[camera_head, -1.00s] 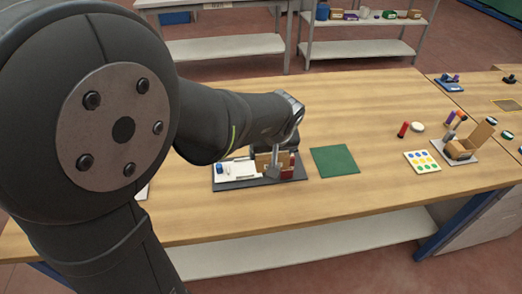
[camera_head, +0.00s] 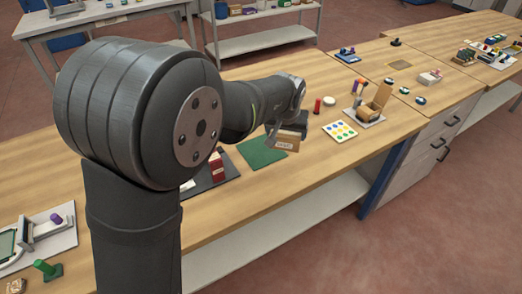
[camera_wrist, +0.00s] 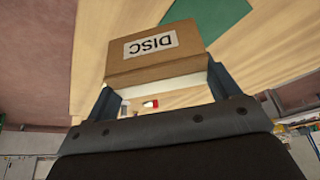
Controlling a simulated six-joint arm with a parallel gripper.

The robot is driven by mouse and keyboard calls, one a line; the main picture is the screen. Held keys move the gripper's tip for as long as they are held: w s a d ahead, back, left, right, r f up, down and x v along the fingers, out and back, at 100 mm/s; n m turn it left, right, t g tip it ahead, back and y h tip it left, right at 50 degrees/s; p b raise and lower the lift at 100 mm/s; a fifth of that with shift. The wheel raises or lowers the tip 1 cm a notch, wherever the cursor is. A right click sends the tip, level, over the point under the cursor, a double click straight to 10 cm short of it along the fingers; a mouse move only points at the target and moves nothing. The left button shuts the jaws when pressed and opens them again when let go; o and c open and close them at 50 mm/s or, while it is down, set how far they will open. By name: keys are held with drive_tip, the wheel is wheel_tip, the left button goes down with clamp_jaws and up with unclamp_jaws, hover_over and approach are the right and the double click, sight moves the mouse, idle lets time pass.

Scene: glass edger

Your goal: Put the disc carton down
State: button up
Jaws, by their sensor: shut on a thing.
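The disc carton (camera_head: 287,143) is a brown cardboard box with a white label reading DISC, upside down in the wrist view (camera_wrist: 122,65). My gripper (camera_wrist: 160,84) is shut on it, one finger at each side. In the head view my gripper (camera_head: 286,134) and the carton are at the right part of a green mat (camera_head: 258,154), which also shows beyond the carton in the wrist view (camera_wrist: 215,18). Bare table shows around the carton in the wrist view. I cannot tell how high its underside is above the mat or table.
A dark tray (camera_head: 203,182) with a red box (camera_head: 217,167) lies left of the mat. To the right are a dotted card (camera_head: 340,131), a red cylinder (camera_head: 317,106), a white round piece (camera_head: 329,101) and a cardboard holder (camera_head: 374,100). Bare wood lies in front of the mat.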

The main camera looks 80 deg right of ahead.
drive_tip(key=shift+s+d+f, duration=0.2)
drive_tip(key=shift+s+d, duration=0.15)
drive_tip(key=w+d+f, duration=0.2)
drive_tip(key=w, duration=0.1)
drive_tip(key=w+d+f, duration=0.1)
drive_tip(key=w+f, duration=0.1)
drive_tip(key=w, duration=0.1)
drive_tip(key=w+d+f, duration=0.2)
drive_tip(key=w, duration=0.1)
drive_tip(key=shift+w+d+f, duration=0.3)
drive_tip(key=shift+w+f, duration=0.05)
drive_tip(key=shift+f, duration=2.05)
drive_tip(key=o, duration=0.9)
drive_tip(key=shift+f, duration=0.15)
drive_tip(key=v, duration=1.2)
drive_tip(key=shift+w, duration=0.15)
